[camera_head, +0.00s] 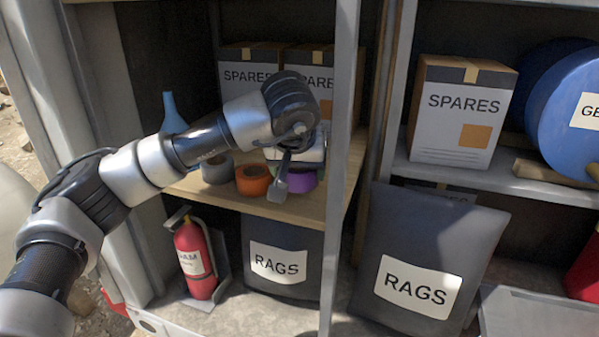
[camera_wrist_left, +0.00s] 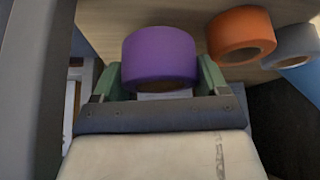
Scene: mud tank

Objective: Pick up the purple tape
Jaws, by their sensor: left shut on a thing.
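The purple tape (camera_wrist_left: 160,55) is a thick roll between the two green fingers of my left gripper (camera_wrist_left: 155,80) in the left wrist view. The gripper is shut on it. In the head view the purple tape (camera_head: 302,181) shows only partly, behind my left gripper (camera_head: 280,188), at the shelf's right end near the upright post. I cannot tell whether the roll still touches the shelf. My right gripper is in neither view.
An orange tape (camera_head: 253,180) and a grey tape (camera_head: 217,169) stand left of the purple one on the wooden shelf (camera_head: 300,208). A grey post (camera_head: 341,150) stands close on the right. Spares boxes (camera_head: 245,72) are behind; a blue funnel (camera_head: 172,115) is left.

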